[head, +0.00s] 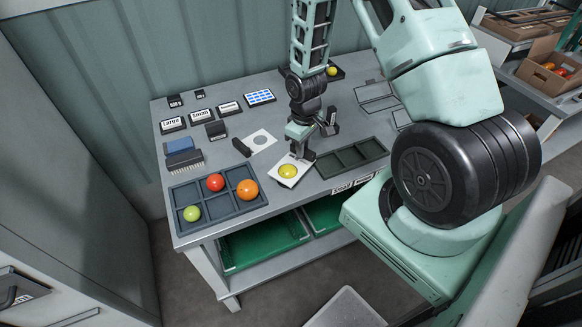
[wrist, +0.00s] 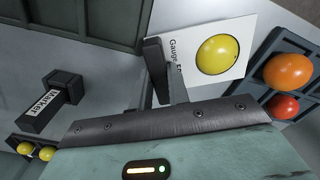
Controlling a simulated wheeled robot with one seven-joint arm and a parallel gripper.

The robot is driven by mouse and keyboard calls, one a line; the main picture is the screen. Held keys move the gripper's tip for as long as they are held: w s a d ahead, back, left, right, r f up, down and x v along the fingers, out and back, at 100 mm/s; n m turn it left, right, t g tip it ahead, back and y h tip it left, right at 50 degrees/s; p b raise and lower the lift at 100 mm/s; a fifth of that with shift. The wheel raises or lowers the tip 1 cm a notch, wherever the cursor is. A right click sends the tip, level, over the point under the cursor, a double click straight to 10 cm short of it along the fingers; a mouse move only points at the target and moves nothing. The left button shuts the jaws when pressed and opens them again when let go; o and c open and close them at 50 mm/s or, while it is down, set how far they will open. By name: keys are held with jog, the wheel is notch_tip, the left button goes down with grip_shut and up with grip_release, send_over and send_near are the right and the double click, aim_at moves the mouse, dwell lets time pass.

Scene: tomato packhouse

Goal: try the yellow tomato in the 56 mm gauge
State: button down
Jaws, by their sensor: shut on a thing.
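My gripper (head: 299,154) is shut on the near edge of a white gauge card (head: 275,176), beside its hole. In the wrist view the fingers (wrist: 166,58) grip the card (wrist: 239,25); its label reads "Gauge 5", with the rest hidden by a finger. The yellow tomato (head: 288,170) shows in the card's hole, with the card around it; it also shows in the wrist view (wrist: 218,54). Whether it passes fully through the hole, I cannot tell. Another white card with a round hole (head: 270,132) lies on the table behind.
A divided blue-grey tray (head: 216,223) at front left holds red (head: 215,182), orange (head: 247,190) and green (head: 192,213) tomatoes. An empty dark tray (head: 351,158) lies to the right. A marker block (wrist: 50,102) shows in the wrist view. Label blocks (head: 202,116) stand farther back.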

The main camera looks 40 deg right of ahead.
jog(key=shift+r+p, duration=2.6)
jog(key=shift+r, duration=0.75)
